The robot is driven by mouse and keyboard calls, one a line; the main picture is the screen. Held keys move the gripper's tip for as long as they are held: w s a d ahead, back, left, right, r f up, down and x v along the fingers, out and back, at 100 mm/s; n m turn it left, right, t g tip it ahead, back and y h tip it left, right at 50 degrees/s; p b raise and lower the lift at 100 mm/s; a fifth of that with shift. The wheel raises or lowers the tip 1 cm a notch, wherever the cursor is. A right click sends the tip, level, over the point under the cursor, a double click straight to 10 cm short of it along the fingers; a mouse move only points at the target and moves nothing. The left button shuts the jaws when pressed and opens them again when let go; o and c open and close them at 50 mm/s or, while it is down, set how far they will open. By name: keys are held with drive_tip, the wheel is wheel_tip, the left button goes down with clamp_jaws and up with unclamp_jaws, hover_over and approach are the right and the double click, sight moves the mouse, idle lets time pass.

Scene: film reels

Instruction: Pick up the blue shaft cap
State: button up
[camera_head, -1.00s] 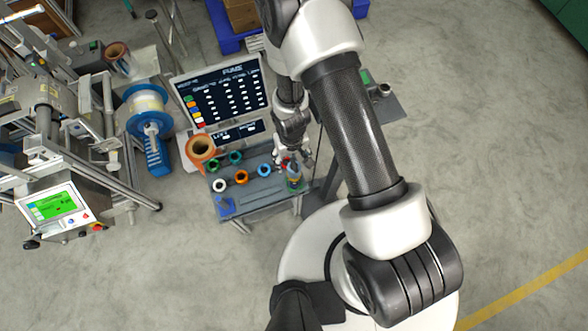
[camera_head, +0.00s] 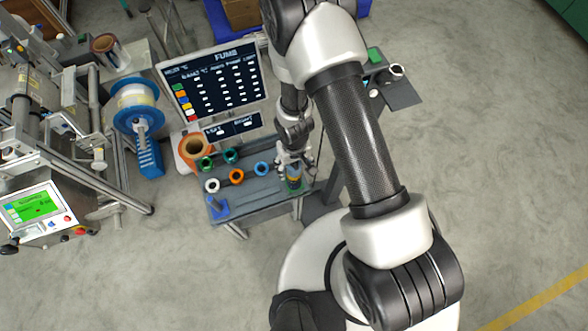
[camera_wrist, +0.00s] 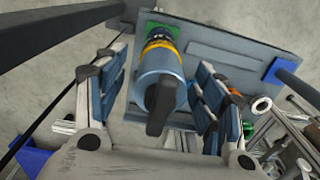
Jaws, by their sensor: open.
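A blue cylinder with a black top piece (camera_wrist: 158,85) stands between my gripper's fingers in the wrist view, with a yellow band and a green base beyond it. In the head view it is the small banded stack (camera_head: 294,183) at the table's right end. A blue ring-shaped piece (camera_head: 262,169) lies to its left. I cannot tell which of these is the blue shaft cap. My gripper (camera_head: 293,160) is open, its fingers (camera_wrist: 160,72) on either side of the blue cylinder. The right finger looks close to it, but contact cannot be made out.
A screen (camera_head: 218,84) stands behind. A machine (camera_head: 45,125) with a green display stands left. Floor at front is clear.

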drive_tip(key=shift+c, duration=0.2)
drive_tip(key=c, duration=1.3)
